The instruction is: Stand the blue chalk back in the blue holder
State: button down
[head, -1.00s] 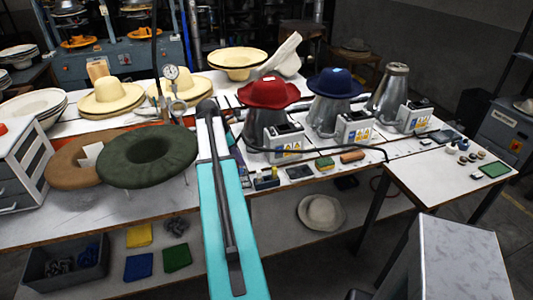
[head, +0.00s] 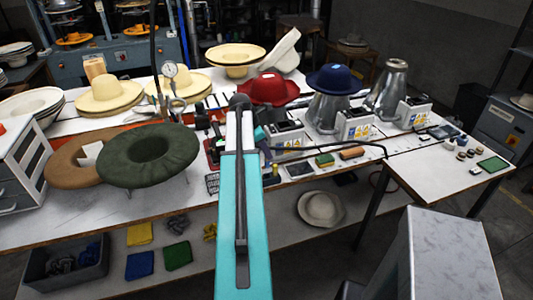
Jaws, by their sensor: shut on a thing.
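My turquoise arm reaches away from me over the middle of the table, and its links cover the strip behind them. I do not see my gripper or its fingertips; they are hidden behind the arm. I cannot make out the blue chalk or the blue holder for certain. A small yellow item shows just right of the arm, partly covered by it. Left of the arm, small dark and red items stand close together, too small to tell apart.
A green felt hat (head: 147,156) lies left of the arm. A red hat (head: 268,89) and a blue hat (head: 334,80) sit on metal presses, with a bare metal cone (head: 387,88) farther right. A green-and-yellow sponge (head: 325,160) and a brown block (head: 352,153) lie at the front edge.

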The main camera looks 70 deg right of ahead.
aim_at(267, 161)
jog(key=shift+f, duration=0.15)
jog(key=shift+f+b, duration=1.9)
jog(key=shift+f, duration=0.25)
jog(key=shift+p, duration=0.4)
jog(key=shift+d+f+b, duration=0.1)
jog(key=shift+f+b, duration=0.35)
jog(key=shift+f, duration=0.95)
dwell(1.0)
dwell(0.3)
jog(key=c, duration=1.6)
grip_release()
